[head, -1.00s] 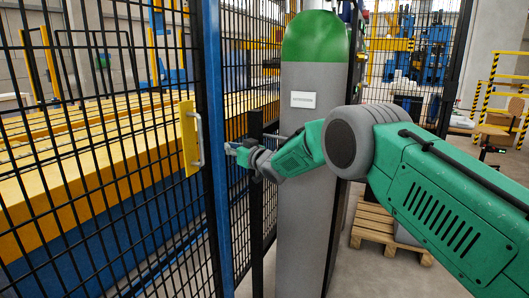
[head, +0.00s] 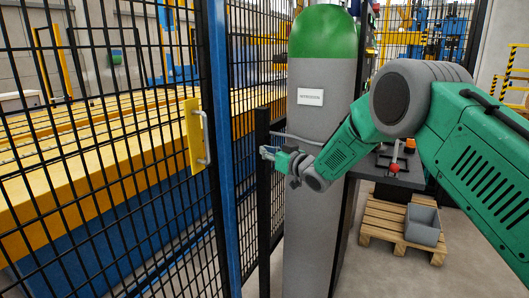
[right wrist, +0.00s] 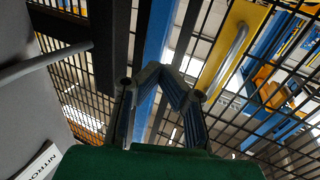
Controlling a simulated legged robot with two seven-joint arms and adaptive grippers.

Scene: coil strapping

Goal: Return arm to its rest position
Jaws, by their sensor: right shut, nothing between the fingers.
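My right arm comes in from the right in the head view, green with grey joints. My left gripper is not in view.
A grey cylinder with a green top (head: 322,110) stands close behind the right forearm. The blue post (head: 219,130) and black mesh fence (head: 120,190) are on the left.

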